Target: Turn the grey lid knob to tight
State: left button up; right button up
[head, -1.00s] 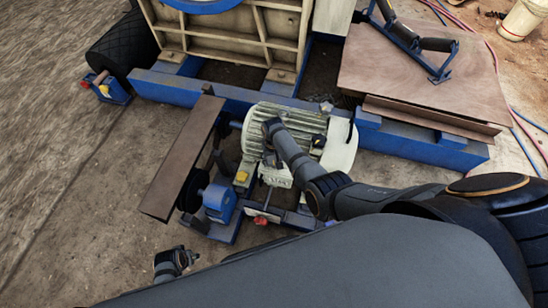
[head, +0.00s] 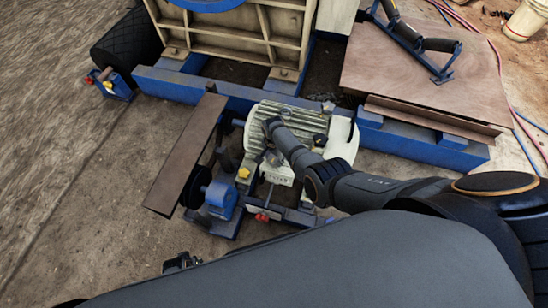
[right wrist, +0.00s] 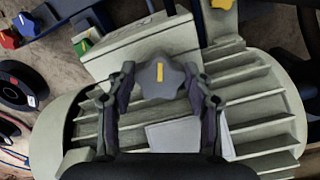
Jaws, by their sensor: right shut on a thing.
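The grey lid knob (right wrist: 160,78) is a lobed knob with a yellow bar, which points nearly straight up in the right wrist view. It sits at the pale box (right wrist: 120,52) on the side of the motor (right wrist: 262,112). My right gripper (right wrist: 158,86) is shut on the knob, one finger at each side. In the head view my right gripper (head: 272,158) is at the near side of the motor (head: 338,138), and the knob is too small to make out. My left gripper (head: 182,262) shows only partly at the bottom, its fingers unclear.
A brown plate (head: 188,150) and a blue bearing block (head: 221,198) stand left of the motor. A red knob (head: 262,217) and a yellow knob (head: 244,173) are close to my right gripper. A blue frame beam (head: 240,98) runs behind. Bare ground lies to the left.

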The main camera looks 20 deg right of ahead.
aim_at(274, 159)
jog(key=shift+w+m, duration=0.1)
jog(key=shift+m, duration=0.5)
jog(key=o, duration=0.9)
jog(key=shift+r, duration=0.15)
notch_tip(274, 159, up, 12)
jog(key=shift+d, duration=0.1)
dwell(0.4)
